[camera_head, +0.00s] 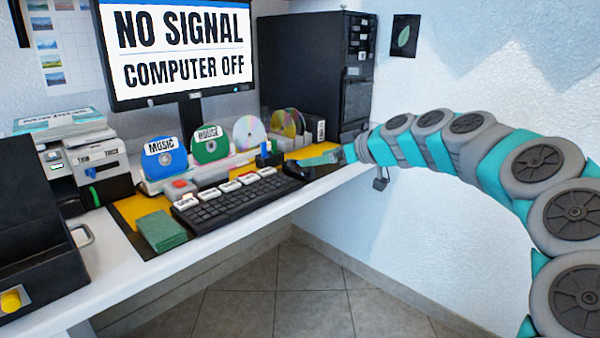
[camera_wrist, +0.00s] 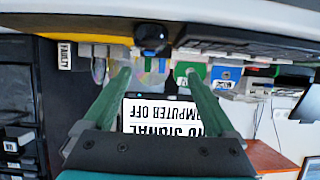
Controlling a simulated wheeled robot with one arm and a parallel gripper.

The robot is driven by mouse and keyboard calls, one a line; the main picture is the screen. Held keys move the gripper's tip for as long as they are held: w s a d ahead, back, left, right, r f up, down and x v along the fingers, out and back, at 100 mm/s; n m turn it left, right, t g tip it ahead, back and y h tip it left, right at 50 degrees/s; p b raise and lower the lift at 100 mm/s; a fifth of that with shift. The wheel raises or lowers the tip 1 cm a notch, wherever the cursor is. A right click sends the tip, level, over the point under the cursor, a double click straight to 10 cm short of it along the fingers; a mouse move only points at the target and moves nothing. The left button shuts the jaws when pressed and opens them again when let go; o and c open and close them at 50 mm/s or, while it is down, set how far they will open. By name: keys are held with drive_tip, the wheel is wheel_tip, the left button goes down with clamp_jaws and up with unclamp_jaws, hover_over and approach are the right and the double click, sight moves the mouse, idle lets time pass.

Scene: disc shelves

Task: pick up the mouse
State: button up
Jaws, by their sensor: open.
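A dark rounded object that looks like the mouse (camera_wrist: 151,36) sits on the desk in the wrist view, which is upside down. In the head view the mouse (camera_head: 297,170) is a small black shape just right of the keyboard, partly hidden by my gripper. My gripper (camera_head: 318,159) is over the right part of the desk. In the wrist view its two green fingers (camera_wrist: 157,74) are spread apart with nothing between them, and the mouse lies beyond the tips. I cannot tell the exact gap.
The black keyboard (camera_head: 238,202) lies beside the mouse, with white labelled blocks along its back. Discs stand behind, including a blue one (camera_head: 164,158) and a green one (camera_head: 209,143). A monitor (camera_head: 181,48) and a black tower (camera_head: 312,72) stand at the back.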

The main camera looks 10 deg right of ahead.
sight(298, 168)
drive_tip(key=shift+w+d+f, duration=0.2)
drive_tip(key=shift+w+d, duration=0.15)
drive_tip(key=shift+w, duration=0.4)
drive_tip(key=shift+f+p+x, duration=0.2)
drive_tip(key=shift+p+x, duration=0.35)
drive_tip(key=shift+x, duration=2.95)
drive_tip(key=shift+s+d, duration=0.1)
clamp_jaws()
